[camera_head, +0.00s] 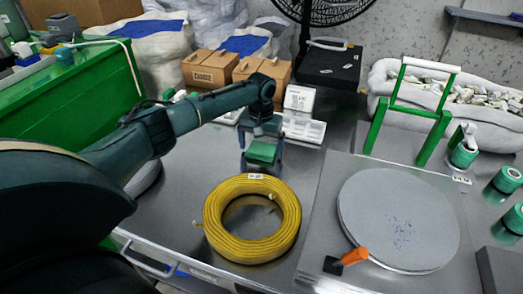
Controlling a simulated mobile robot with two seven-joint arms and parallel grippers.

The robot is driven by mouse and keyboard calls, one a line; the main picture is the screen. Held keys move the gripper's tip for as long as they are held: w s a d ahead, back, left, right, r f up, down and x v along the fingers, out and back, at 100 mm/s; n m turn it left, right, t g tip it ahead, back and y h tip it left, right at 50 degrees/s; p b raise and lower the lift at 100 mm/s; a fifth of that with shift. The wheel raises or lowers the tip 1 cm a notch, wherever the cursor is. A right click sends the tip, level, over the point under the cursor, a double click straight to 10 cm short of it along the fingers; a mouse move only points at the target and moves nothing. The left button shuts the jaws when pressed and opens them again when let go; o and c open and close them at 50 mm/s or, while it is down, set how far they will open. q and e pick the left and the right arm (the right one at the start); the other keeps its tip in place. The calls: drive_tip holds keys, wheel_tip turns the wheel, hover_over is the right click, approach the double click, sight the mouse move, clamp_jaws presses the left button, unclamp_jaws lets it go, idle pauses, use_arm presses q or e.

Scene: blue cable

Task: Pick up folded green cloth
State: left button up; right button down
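The folded green cloth (262,153) is a small green block shape near the middle of the steel table, just behind the yellow cable coil. My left gripper (261,161) points down over it from above. Its two fingers stand apart, one on each side of the cloth, and the cloth nearly fills the gap. I cannot tell whether the fingers press on the cloth, or whether the cloth rests on the table. My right gripper is not in view.
A yellow cable coil (219,231) lies just in front of the gripper. White trays (303,130) stand behind it to the right. A round grey disc (398,215) with an orange-handled tool (354,256) is at the right. A green bin (75,95) and cardboard boxes (211,69) are behind.

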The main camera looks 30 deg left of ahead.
sight(261, 148)
use_arm(q)
drive_tip(key=c, duration=0.7)
wheel_tip(261, 148, up, 10)
drive_tip(key=shift+r+p, duration=0.1)
drive_tip(key=shift+p, duration=0.7)
drive_tip(key=shift+c, duration=0.2)
drive_tip(key=o, duration=0.3)
drive_tip(key=shift+c, duration=1.1)
